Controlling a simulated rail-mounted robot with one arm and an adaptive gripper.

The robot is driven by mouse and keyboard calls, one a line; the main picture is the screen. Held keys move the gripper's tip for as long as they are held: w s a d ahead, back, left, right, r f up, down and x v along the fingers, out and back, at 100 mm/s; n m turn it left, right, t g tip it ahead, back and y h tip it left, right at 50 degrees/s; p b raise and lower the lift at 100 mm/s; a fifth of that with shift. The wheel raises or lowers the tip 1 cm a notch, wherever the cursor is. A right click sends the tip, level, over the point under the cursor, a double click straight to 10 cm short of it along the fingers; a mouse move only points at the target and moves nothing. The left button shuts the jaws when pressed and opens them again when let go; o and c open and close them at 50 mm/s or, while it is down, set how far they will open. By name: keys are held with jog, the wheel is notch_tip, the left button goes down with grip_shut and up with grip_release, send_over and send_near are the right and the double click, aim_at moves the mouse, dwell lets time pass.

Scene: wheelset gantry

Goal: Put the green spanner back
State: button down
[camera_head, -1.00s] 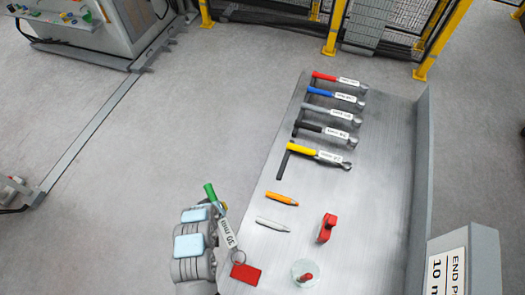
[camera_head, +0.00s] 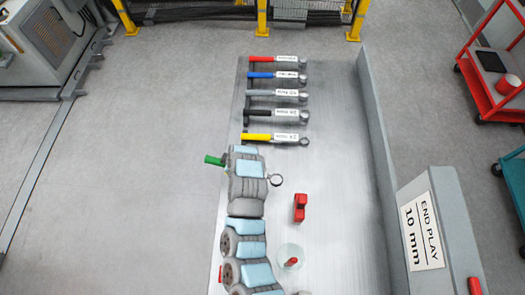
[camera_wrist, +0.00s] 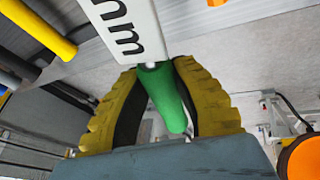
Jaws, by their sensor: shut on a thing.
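My gripper (camera_wrist: 158,80) is shut on the green spanner (camera_wrist: 160,92), with its yellow ribbed fingers on either side of the green handle. The white label of the spanner, with "mm" readable, is in front of the fingers. In the head view the spanner's green handle end (camera_head: 214,160) sticks out left of my gripper (camera_head: 243,165), and its ring end shows on the right. My wrist hides its middle. The spanner lies roughly parallel to the yellow spanner (camera_head: 270,138), a little nearer to me. I cannot tell its height above the table.
Red (camera_head: 274,60), blue (camera_head: 276,75), grey (camera_head: 277,94) and black (camera_head: 276,114) spanners lie in a row along the table (camera_head: 340,215). A red object (camera_head: 300,207) and a clear round dish (camera_head: 290,257) stand right of my arm. A raised wall (camera_head: 382,150) bounds the table's right side.

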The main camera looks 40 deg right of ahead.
jog(key=s+d+n+y, duration=0.1)
jog(key=s+d, duration=0.3)
jog(key=d, duration=0.8)
jog(key=shift+r+n, duration=0.45)
jog(key=shift+n, duration=0.35)
jog(key=shift+s+f+b, duration=0.1)
jog(key=shift+b, duration=0.6)
jog(key=shift+d+f+b, duration=0.1)
jog(key=shift+f+b, duration=2.8)
jog(key=shift+f, duration=1)
jog(key=shift+f+b, duration=0.4)
jog(key=shift+f, duration=0.05)
jog(key=c, duration=0.9)
grip_release()
jog(key=shift+r, duration=0.15)
jog(key=shift+v, duration=3.65)
